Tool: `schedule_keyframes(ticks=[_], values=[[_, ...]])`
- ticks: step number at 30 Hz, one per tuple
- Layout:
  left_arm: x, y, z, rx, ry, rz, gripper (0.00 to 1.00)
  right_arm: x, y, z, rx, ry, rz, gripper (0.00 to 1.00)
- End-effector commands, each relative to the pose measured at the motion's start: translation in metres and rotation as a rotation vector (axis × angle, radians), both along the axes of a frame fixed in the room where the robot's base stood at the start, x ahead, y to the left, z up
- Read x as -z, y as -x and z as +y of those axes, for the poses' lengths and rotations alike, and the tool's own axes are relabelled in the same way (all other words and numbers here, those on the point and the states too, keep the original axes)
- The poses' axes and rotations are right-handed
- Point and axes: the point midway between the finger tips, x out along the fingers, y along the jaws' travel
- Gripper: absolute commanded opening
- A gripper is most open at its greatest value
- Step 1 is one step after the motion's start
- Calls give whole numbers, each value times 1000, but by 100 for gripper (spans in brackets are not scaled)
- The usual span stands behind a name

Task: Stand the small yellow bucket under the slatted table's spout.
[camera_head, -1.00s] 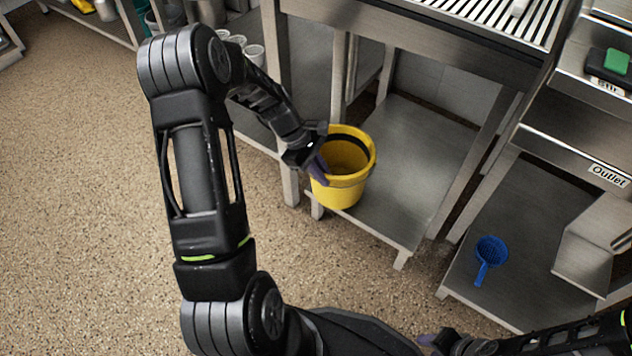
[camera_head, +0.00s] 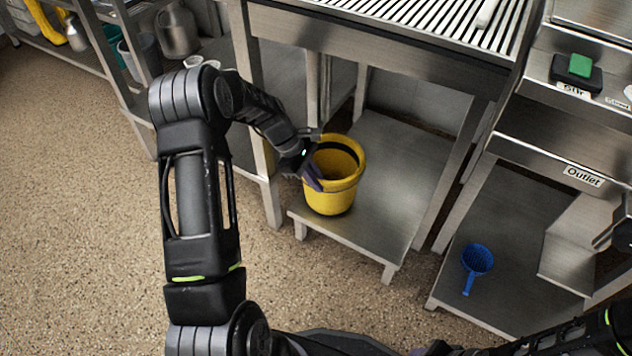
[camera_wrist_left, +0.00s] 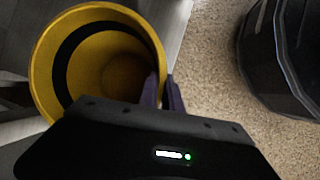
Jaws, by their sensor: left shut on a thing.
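The small yellow bucket (camera_head: 333,190) is upright at the front left of the slatted table's lower shelf (camera_head: 385,185); I cannot tell whether its base touches the shelf. My left gripper (camera_head: 313,178) is shut on the bucket's near-left wall. In the left wrist view the purple fingers (camera_wrist_left: 162,92) pinch the rim of the bucket (camera_wrist_left: 42,62), which looks empty apart from a dark band inside. The slatted table (camera_head: 420,22) stands above. Its spout cannot be made out. My right gripper (camera_head: 440,349) is barely in view at the bottom edge, and its fingers are not clear.
A blue strainer (camera_head: 477,260) lies on the right-hand unit's low shelf, under a label reading "Outlet" (camera_head: 583,176). A green sponge (camera_head: 581,66) sits on a black block above. Table legs flank the shelf. Speckled floor (camera_head: 90,220) at left is clear.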

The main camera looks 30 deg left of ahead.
Motion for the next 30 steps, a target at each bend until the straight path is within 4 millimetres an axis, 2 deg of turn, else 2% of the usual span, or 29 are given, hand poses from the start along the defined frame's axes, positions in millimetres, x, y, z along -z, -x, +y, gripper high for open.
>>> schedule_keyframes(ticks=[30], values=[[11,0,0,0,0,-1,0,6,0,0,0,0,0,36]])
